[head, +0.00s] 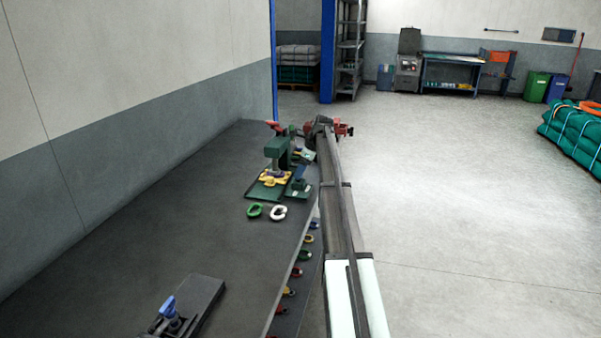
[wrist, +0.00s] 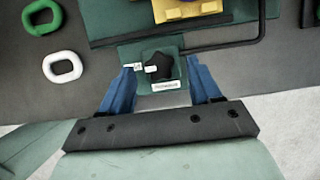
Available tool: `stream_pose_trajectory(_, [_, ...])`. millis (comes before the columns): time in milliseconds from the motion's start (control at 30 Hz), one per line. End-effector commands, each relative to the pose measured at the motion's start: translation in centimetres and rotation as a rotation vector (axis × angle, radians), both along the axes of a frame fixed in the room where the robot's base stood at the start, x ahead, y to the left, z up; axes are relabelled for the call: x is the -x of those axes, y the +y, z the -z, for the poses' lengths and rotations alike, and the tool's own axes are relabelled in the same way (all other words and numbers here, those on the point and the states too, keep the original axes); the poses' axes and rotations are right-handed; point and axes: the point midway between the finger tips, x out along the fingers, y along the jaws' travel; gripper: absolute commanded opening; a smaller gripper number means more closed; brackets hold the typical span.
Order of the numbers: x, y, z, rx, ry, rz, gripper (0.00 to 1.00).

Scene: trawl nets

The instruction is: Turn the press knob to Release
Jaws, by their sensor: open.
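The press knob (wrist: 158,67) is a black, lobed knob on a small green plate in the wrist view. A white label (wrist: 166,86) lies below it and another lies at its left; I cannot read the words or tell surely which one the knob points to. My gripper (wrist: 160,68) has its two blue fingers apart, one on each side of the knob in the picture, with nothing between them clearly touched. The green press (head: 276,152) with a yellow piece (head: 275,178) stands on the bench in the head view. My fingertips are not clear there.
A green link (head: 254,211) and a white link (head: 279,213) lie on the dark bench (head: 170,220) near the press. A blue-handled clamp (head: 168,307) sits at the near end. Coloured links hang along the bench's right side. Open floor lies to the right.

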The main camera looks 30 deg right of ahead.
Motion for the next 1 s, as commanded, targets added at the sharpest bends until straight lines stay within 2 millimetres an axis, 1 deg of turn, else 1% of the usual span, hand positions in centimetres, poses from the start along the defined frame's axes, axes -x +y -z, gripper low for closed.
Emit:
stream_pose_trajectory(33, [-0.10,0.13,0.39,-0.001,0.001,0.000,0.63])
stream_pose_trajectory(167, [-0.24,0.29,0.85,0.000,0.000,0.000,0.63])
stream_pose_trajectory(467, [-0.29,0.30,0.96,0.000,0.000,0.000,0.63])
stream_pose_trajectory(1000, [-0.28,0.28,0.96,0.000,0.000,0.000,0.12])
